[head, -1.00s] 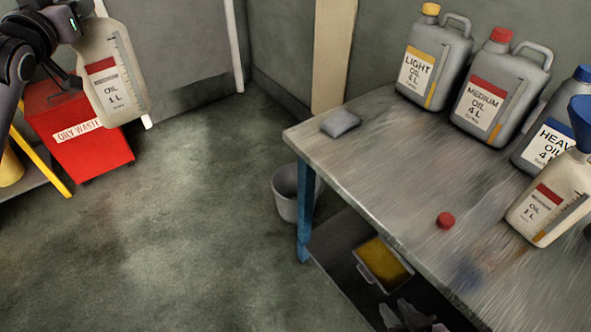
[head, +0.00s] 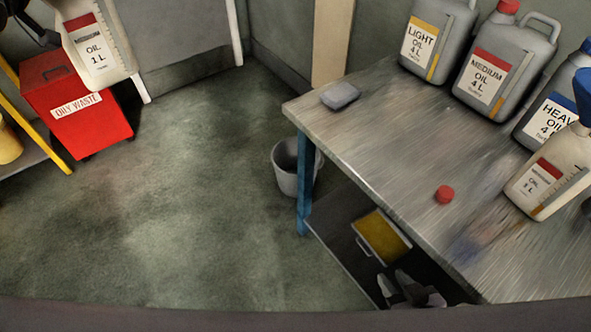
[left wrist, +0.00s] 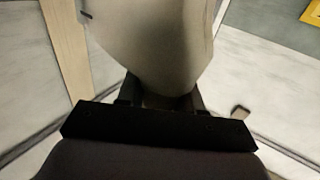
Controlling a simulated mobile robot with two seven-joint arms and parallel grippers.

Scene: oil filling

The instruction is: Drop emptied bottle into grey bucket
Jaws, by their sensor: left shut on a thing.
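A cream bottle labelled OIL 1 L with a red band (head: 95,45) hangs tilted at the upper left of the head view. My left gripper (left wrist: 162,95) is shut on its neck in the left wrist view; the bottle's body (left wrist: 150,40) fills the middle there. The bottle is over the floor, well left of the grey bucket. The grey bucket (head: 288,180) stands on the floor beside the table's blue leg; its inside is mostly hidden. My right gripper (head: 410,288) is low at the right, by the table's front edge, with its fingers apart and empty.
The metal table (head: 370,130) holds large oil cans (head: 500,65), a second OIL 1 L bottle (head: 545,185) with a blue funnel, a red cap (head: 445,194) and a grey pad (head: 340,95). A red oily waste bin (head: 90,125) stands left. The floor between is clear.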

